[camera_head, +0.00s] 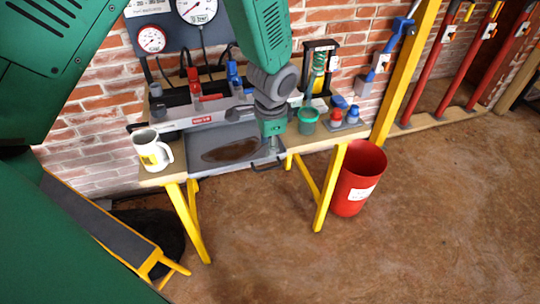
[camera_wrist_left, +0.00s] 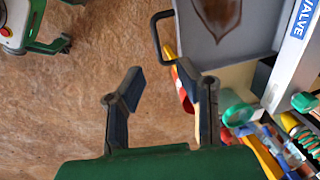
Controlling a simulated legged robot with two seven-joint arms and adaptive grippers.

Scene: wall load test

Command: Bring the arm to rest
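My left arm comes down from the top of the head view, and its green gripper (camera_head: 272,147) points down over the right part of the grey drip tray (camera_head: 205,180) on the bench. In the left wrist view the two dark fingers of this gripper (camera_wrist_left: 170,84) stand apart with nothing between them. Bare floor and the tray's black handle (camera_wrist_left: 157,38) show beyond the fingers. Whether the gripper touches the tray is hard to tell. My right gripper is in neither view.
The bench (camera_head: 155,178) has yellow legs and holds a white mug (camera_head: 150,152), a green cup (camera_head: 308,119) and several fittings. A red bin (camera_head: 357,180) stands at its right. Gauges hang on the brick wall. Brown floor (camera_head: 430,220) at the right is clear.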

